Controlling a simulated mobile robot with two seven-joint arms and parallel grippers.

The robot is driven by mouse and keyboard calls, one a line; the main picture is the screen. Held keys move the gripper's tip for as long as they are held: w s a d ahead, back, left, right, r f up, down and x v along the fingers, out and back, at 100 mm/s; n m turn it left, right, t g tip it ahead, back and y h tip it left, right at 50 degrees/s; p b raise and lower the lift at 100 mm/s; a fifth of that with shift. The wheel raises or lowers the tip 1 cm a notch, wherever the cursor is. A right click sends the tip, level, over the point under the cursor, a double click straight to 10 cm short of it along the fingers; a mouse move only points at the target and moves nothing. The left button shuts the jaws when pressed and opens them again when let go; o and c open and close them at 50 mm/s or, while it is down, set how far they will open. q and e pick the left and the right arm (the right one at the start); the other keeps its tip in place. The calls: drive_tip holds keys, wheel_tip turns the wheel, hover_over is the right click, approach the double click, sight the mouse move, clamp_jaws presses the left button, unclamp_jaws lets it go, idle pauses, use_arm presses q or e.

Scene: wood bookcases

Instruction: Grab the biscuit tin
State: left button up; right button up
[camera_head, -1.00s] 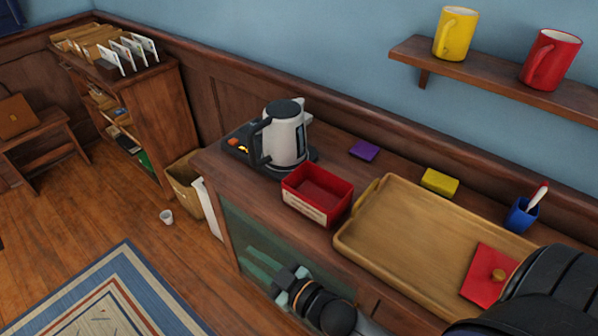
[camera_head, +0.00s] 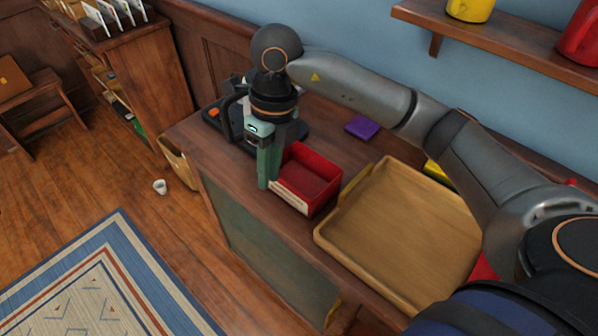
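The biscuit tin, taken here as the open red box (camera_head: 322,194) with a pale label on its front, stands on the wooden counter and looks empty. My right gripper (camera_head: 268,170) points down at the tin's left end, its teal fingers beside or at the left wall. From this angle I cannot tell whether they touch or straddle the wall, or how far apart they are. The arm reaches over from the right, and the gripper hides part of the tin's left side. My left gripper is not in view.
The kettle's dark handle (camera_head: 229,117) shows behind the gripper; my wrist hides most of the kettle. A wooden tray (camera_head: 400,235) lies right of the tin, partly under my arm. A purple block (camera_head: 362,127) lies behind. A shelf (camera_head: 480,48) with mugs is above.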

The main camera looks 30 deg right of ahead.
drive_tip(key=w+d+r+h, duration=0.1)
drive_tip(key=w+d+h, duration=0.1)
drive_tip(key=d, duration=0.2)
hover_over(285, 200)
drive_tip(key=shift+m+t, duration=0.4)
drive_tip(key=f, duration=0.6)
drive_tip(key=shift+d, duration=0.25)
drive_tip(key=shift+w+a+f, duration=0.1)
drive_tip(key=shift+f, duration=1.4)
drive_tip(key=shift+w+a+f, duration=0.1)
drive_tip(key=shift+f, duration=1.35)
clamp_jaws()
drive_tip(key=shift+r, duration=0.1)
